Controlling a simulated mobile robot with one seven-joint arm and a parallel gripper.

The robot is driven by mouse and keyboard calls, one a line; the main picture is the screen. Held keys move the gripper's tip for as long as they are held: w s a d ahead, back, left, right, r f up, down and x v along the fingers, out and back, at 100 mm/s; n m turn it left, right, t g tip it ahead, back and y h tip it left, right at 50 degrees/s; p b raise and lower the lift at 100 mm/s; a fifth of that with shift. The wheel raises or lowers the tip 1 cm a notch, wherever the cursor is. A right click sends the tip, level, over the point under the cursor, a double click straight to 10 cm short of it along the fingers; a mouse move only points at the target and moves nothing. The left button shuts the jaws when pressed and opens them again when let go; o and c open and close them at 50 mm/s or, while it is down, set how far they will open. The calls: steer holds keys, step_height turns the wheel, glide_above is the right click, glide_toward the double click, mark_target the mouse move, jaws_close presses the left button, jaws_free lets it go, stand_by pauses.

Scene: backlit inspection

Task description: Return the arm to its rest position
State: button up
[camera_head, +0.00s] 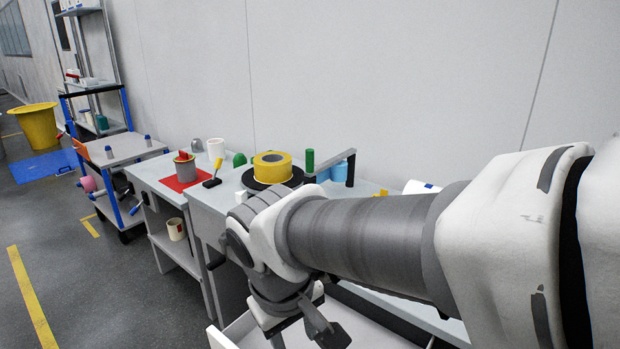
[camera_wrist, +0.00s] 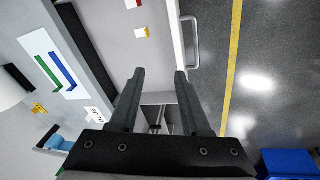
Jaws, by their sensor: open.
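My gripper (camera_wrist: 160,73) shows in the wrist view with its two dark fingers spread apart and nothing between them. In the head view my arm reaches from the right edge across the workbench, and my gripper (camera_head: 318,322) hangs low at the bottom centre, partly cut off. It points down near an open drawer (camera_head: 238,332) at the bench front. The wrist view shows the drawer's grey inside and its bar handle (camera_wrist: 192,42) just beyond the fingertips. My fingers appear apart from the handle.
A blue bin (camera_wrist: 288,163) stands on the floor. The left aisle is clear.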

steer(key=s+d+r+m+t, duration=0.2)
steer(key=d+m, duration=0.1)
steer(key=d, duration=0.5)
steer(key=s+d+r+m+t, duration=0.1)
steer(key=d+r+m, duration=0.25)
steer(key=d, duration=0.45)
step_height(320, 180, up, 16)
steer(key=p, duration=1.6)
steer(key=shift+s+d+y+p, duration=0.15)
steer(key=shift+s+y+p, duration=0.2)
steer(key=shift+y, duration=0.05)
steer(key=shift+f, duration=0.15)
